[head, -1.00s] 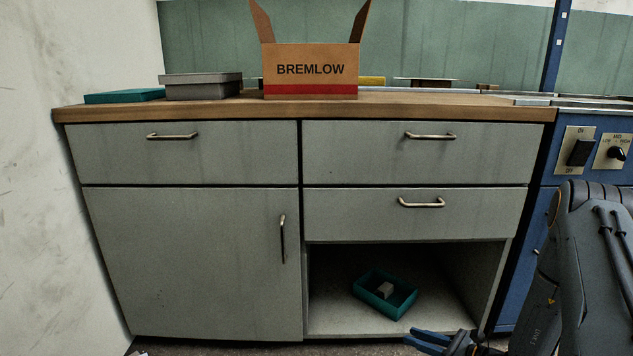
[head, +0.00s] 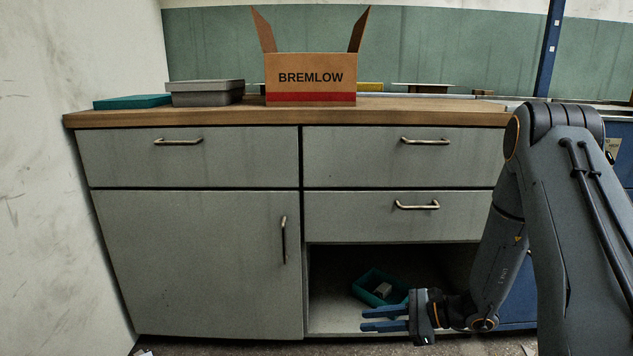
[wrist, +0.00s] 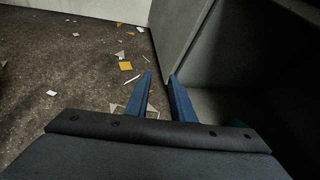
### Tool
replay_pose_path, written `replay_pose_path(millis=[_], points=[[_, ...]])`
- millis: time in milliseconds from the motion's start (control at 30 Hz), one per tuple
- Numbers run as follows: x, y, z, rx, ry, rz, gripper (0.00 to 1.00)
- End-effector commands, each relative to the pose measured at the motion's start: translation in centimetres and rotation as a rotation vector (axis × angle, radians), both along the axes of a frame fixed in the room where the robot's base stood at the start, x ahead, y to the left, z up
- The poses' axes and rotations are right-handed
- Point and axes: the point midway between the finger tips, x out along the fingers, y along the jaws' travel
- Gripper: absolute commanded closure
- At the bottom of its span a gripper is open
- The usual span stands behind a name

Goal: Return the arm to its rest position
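My gripper (head: 364,320) has two blue fingers, held apart with nothing between them. In the head view it is low at the right, pointing left, in front of the open lower compartment of the grey cabinet (head: 195,260). In the wrist view the two fingers (wrist: 162,93) are parted and empty, with floor and the cabinet's front beyond them. My arm rises at the right of the head view and bends down at the elbow to the gripper.
A BREMLOW box (head: 311,68), a grey box (head: 206,99) and a teal lid-like box (head: 132,103) stand on the wooden worktop (head: 400,117). Paper scraps (wrist: 125,65) litter the floor.

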Motion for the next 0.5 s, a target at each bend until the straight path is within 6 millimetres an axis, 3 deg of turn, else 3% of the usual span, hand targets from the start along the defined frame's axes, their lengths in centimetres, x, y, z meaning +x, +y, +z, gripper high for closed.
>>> replay_pose_path(millis=[33, 200, 300, 500], points=[[-0.8, 2.2, 2.3, -0.029, -0.025, 0.084, 0.78], [-5.3, 8.5, 8.2, -0.143, -0.107, 0.376, 0.78], [-8.5, 11.5, 11.2, -0.212, -0.165, 0.544, 0.78], [-15.3, 15.5, 16.5, -0.351, -0.303, 0.867, 0.78]])
